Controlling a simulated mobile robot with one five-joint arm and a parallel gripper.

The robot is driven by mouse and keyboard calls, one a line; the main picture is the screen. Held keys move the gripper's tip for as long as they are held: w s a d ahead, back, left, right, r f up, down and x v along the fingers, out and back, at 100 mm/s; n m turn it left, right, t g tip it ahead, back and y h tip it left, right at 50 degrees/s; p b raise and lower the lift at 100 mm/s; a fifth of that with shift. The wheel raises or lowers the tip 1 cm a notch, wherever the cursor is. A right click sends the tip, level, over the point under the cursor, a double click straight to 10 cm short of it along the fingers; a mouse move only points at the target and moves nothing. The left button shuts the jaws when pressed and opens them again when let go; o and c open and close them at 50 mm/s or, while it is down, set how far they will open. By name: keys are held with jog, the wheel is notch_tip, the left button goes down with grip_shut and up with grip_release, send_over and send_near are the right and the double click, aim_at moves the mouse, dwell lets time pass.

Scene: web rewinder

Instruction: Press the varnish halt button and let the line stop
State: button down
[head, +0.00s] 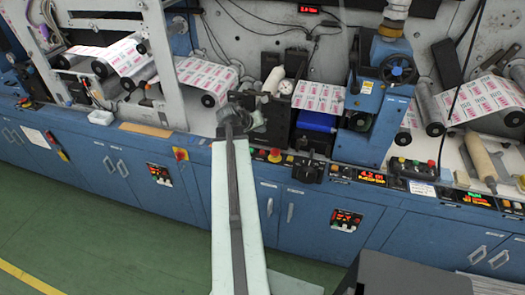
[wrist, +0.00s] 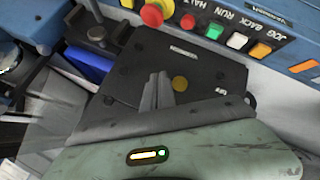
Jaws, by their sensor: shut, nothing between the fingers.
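The halt button (wrist: 188,22) is a small red button in the wrist view, at the left of a row of coloured buttons with the word HALT above it. In the head view, my gripper (head: 240,117) is above the front ledge of the blue machine.
A red mushroom button (wrist: 155,12) is just left of the halt button. Green (wrist: 214,31), white (wrist: 237,41) and orange (wrist: 260,50) buttons are to its right. A dark plate with a brass disc (wrist: 180,83) lies by my fingers. Green floor (head: 100,235) is clear at lower left.

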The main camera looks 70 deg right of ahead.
aim_at(261, 153)
notch_tip(261, 153, down, 9)
jog(key=b, duration=0.9)
dwell(1.6)
jog(key=shift+f+b, duration=0.35)
jog(key=shift+f, duration=0.05)
jog(key=shift+f+b, duration=0.45)
jog(key=shift+b, duration=0.05)
dwell(0.6)
dwell(0.3)
jog(key=shift+r+p, duration=0.95)
jog(key=shift+p, duration=0.05)
